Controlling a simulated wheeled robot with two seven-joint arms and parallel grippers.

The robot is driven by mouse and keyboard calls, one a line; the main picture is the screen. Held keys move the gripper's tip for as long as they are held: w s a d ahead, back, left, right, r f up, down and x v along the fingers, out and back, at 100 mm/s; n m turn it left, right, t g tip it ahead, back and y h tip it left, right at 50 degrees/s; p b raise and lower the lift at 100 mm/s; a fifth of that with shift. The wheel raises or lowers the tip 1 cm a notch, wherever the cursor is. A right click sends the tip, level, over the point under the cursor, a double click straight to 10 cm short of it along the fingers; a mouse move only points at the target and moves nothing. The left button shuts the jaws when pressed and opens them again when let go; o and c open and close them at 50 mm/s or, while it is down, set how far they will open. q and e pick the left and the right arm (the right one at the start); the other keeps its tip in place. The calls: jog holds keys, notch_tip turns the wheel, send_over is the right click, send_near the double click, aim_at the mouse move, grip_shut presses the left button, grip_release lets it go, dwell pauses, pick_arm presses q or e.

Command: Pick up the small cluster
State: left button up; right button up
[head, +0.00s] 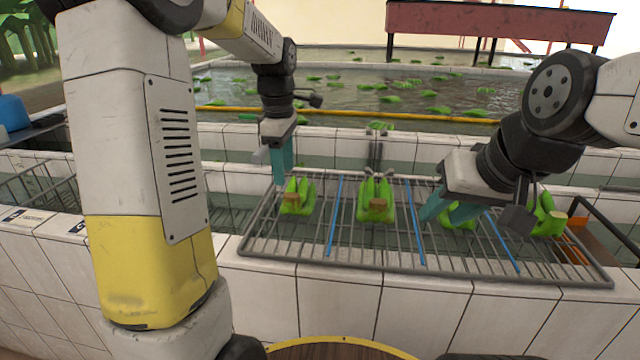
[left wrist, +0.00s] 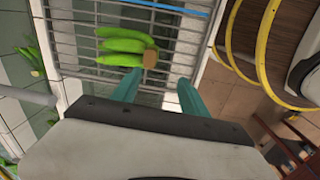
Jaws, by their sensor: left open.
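Several green banana clusters lie on the wire rack (head: 345,262). The leftmost cluster (head: 297,197) looks small, with a brown cut stem end. My left gripper (head: 282,165) is open and empty, just above and behind this cluster in the head view. In the left wrist view, a cluster (left wrist: 122,46) lies on the rack beyond the fingertips of my left gripper (left wrist: 158,86), its stem end toward them. A larger cluster (head: 377,197) lies to the right. My right gripper (head: 447,212) has its fingers apart in front of a third cluster (head: 458,222), partly hiding it.
Blue bars (head: 335,218) divide the rack into sections. Another cluster (head: 546,215) lies at the rack's right end. White tiled walls (head: 330,300) border the rack. Behind is a water basin (head: 350,95) with floating green bananas and a yellow bar (head: 400,115).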

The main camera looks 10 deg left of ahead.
aim_at(290, 195)
pick_arm(q)
jog(key=shift+w+d+f+n, duration=0.15)
jog(key=shift+w+f+n, duration=0.25)
jog(key=shift+w+f, duration=0.4)
jog(key=f, duration=0.4)
jog(key=w+f, duration=0.1)
jog(key=f, duration=0.1)
jog(key=shift+w+f, duration=0.1)
jog(key=shift+f, duration=0.3)
jog(key=shift+c, duration=0.2)
grip_shut()
jog(key=shift+r, duration=0.1)
